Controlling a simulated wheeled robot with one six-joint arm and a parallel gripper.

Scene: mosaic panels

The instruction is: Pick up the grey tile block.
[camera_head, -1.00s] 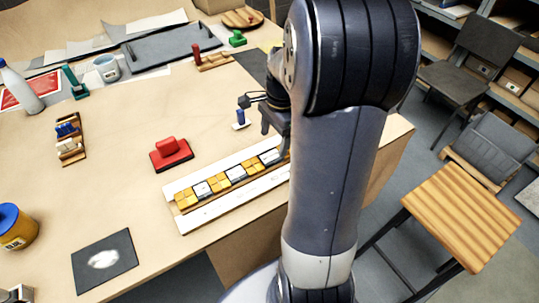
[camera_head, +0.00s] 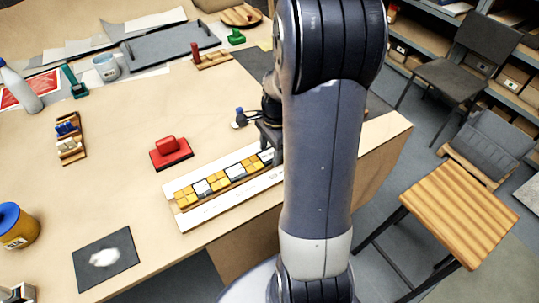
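A mosaic panel (camera_head: 220,201) with a pale border lies near the table's front edge, holding a row of yellow-orange and whitish-grey tiles. One whitish-grey tile (camera_head: 202,187) shows near the left end of the row, and another (camera_head: 236,171) near its middle. I cannot tell which piece is the grey tile block; it may be hidden behind my arm. My gripper (camera_head: 271,148) points down at the right end of the visible row, over or beside it. My arm hides part of it and the panel's right end, so its opening and any contact are unclear.
A small blue-topped piece (camera_head: 240,119) stands just behind my gripper. A grey tray (camera_head: 172,44) lies at the back.

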